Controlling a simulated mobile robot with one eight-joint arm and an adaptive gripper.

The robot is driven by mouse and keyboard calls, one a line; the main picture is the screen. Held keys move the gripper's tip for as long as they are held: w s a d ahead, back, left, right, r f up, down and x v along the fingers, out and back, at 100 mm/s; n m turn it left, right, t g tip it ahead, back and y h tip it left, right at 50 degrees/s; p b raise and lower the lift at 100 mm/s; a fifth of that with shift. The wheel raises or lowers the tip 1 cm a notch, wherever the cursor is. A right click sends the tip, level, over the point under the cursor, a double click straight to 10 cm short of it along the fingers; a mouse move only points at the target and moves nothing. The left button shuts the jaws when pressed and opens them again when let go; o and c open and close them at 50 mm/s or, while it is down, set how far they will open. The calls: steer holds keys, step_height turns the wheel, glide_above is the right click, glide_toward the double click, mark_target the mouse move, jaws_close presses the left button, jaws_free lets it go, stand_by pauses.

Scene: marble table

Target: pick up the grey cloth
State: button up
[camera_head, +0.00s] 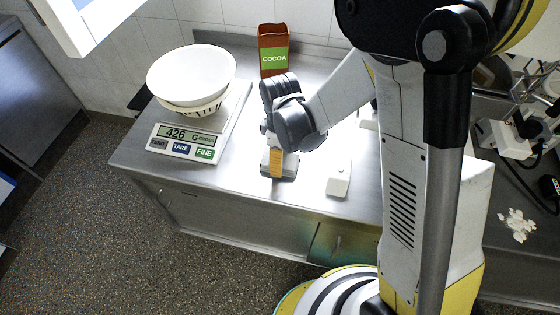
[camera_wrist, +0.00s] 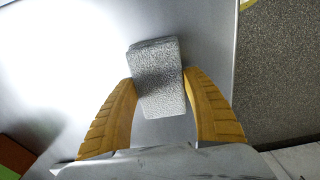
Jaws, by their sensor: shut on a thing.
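The grey cloth (camera_wrist: 156,78) is a folded, speckled grey block in the wrist view. It lies between the two yellow-orange fingers of my gripper (camera_wrist: 158,92), and both fingers touch its sides. In the head view the cloth (camera_head: 289,168) shows low beside a yellow finger of my gripper (camera_head: 277,164), near the front edge of the steel counter (camera_head: 235,150). My gripper points down and is shut on the cloth. I cannot tell whether the cloth is lifted off the counter.
A kitchen scale (camera_head: 181,141) with a white bowl (camera_head: 191,75) stands on the left. A brown cocoa box (camera_head: 273,50) stands behind my gripper. A small white object (camera_head: 339,180) lies to the right. White flakes (camera_head: 517,225) lie on a dark surface at far right.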

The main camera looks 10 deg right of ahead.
step_height(320, 180, up, 10)
steer(key=p, duration=0.4)
steer(key=shift+o, duration=0.9)
steer(key=shift+c, duration=0.2)
